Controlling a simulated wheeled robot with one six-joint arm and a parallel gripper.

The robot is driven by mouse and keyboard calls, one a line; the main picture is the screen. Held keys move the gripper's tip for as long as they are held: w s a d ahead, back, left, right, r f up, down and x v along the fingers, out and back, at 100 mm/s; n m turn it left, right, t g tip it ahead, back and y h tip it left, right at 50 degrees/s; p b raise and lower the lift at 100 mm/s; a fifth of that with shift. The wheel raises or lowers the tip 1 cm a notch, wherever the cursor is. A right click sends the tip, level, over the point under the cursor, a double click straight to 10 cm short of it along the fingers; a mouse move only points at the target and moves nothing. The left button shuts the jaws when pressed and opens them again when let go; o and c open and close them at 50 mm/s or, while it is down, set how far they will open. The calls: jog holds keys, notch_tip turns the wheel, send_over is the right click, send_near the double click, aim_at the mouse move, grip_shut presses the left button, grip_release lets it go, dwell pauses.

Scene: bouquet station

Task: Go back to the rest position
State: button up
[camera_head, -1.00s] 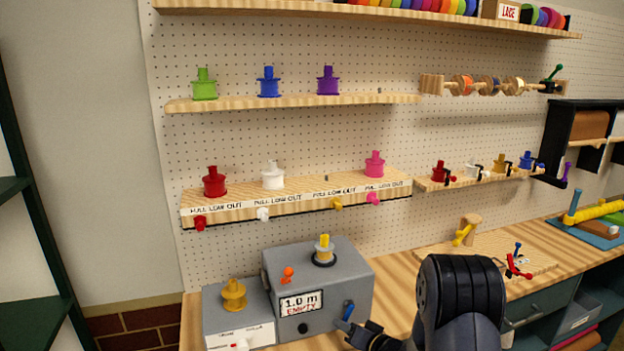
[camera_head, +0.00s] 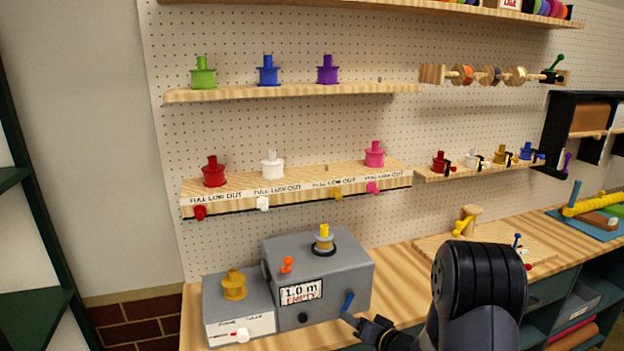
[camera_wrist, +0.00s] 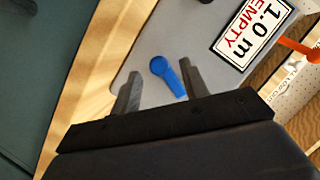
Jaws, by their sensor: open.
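My gripper (camera_head: 362,325) is at the right front of the grey machine (camera_head: 340,283), near the blue lever (camera_head: 347,302) on its side. In the wrist view my gripper (camera_wrist: 160,92) has its two fingers spread apart, with the blue lever (camera_wrist: 168,76) showing between and beyond them. Nothing is held. I cannot tell whether a finger touches the lever. The machine's label (camera_wrist: 252,30) reads 1.0 m EMPTY. My arm's dark joint covers part of the bench in the head view.
A smaller grey box (camera_head: 238,318) with a gold spool (camera_head: 234,286) stands left of the machine. A lower shelf (camera_head: 300,185) with spools and coloured knobs runs above. A wooden board (camera_head: 490,250) lies on the bench at right. Green shelving (camera_head: 30,300) is at far left.

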jog(key=x, duration=0.3)
jog(key=shift+w+a+p, duration=0.25)
jog(key=shift+p, duration=0.1)
jog(key=shift+w+d+f+n+b, duration=0.1)
jog(key=shift+d+f+n+b, duration=0.1)
jog(key=shift+f+n+b, duration=0.1)
jog(key=shift+d+n+h+b, duration=0.35)
jog(key=shift+d+n+h, duration=0.05)
jog(key=shift+n+h, duration=0.3)
jog(key=shift+r, duration=0.1)
